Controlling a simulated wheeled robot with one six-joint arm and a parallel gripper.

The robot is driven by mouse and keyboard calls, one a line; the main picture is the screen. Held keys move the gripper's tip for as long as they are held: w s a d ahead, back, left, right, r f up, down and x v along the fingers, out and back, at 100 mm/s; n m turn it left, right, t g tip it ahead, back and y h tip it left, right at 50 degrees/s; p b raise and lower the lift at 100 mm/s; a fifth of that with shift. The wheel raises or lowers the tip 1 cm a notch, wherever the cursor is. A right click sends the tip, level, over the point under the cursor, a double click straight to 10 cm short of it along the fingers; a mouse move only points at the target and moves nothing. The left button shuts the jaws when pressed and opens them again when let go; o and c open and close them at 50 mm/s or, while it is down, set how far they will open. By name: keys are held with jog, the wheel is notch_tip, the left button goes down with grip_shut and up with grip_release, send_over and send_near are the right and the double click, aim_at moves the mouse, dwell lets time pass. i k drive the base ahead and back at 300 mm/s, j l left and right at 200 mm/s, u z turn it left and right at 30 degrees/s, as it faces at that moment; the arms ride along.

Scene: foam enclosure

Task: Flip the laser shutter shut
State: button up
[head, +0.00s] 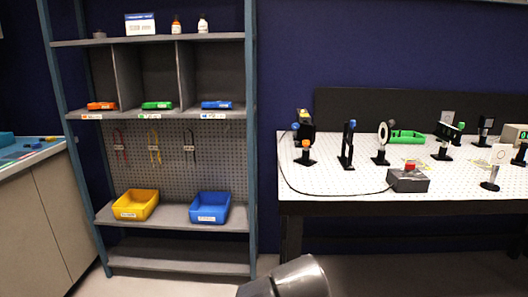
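A white perforated optical table (330,185) on the right carries several small optics. A grey box with a red button (408,180) sits at the front edge, with a cable running left. My gripper is not in view; only a dark part of my arm shows at the bottom.
A shelf unit (180,213) on the left holds yellow (136,205) and blue bins (210,207), small trays and bottles. A round-ring mount (382,142), a green tray (406,137) and a white card on a stand (495,166) share the table.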

aim_at(352, 123)
jog(key=z, duration=1.95)
jog(key=u, duration=1.3)
jog(key=j, duration=0.2)
jog(key=k+j, duration=0.2)
